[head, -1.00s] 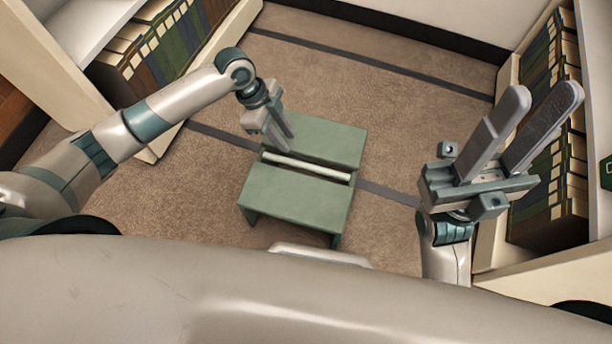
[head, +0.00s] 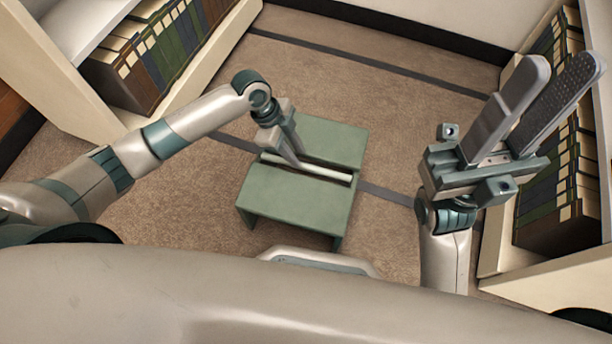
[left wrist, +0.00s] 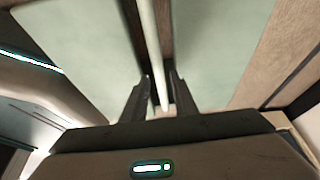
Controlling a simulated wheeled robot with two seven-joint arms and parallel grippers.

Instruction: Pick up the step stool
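The step stool (head: 290,197) is green and stands upright on the carpet in the middle of the head view. A pale bar (head: 318,170) runs along the slot between its two flat top panels. My left gripper (head: 297,161) points down at the left part of this bar. In the left wrist view the bar (left wrist: 148,35) passes between the two fingers, with gaps visible beside it, so the gripper looks open around the bar's line. Its exact height over the bar is hard to tell. My right gripper (head: 545,78) is open and empty, raised at the right.
A shelf with files (head: 150,60) stands at the upper left. Another shelf with files (head: 550,215) stands at the right, behind my right gripper. The carpet (head: 400,125) around the stool is clear, with dark strips across it.

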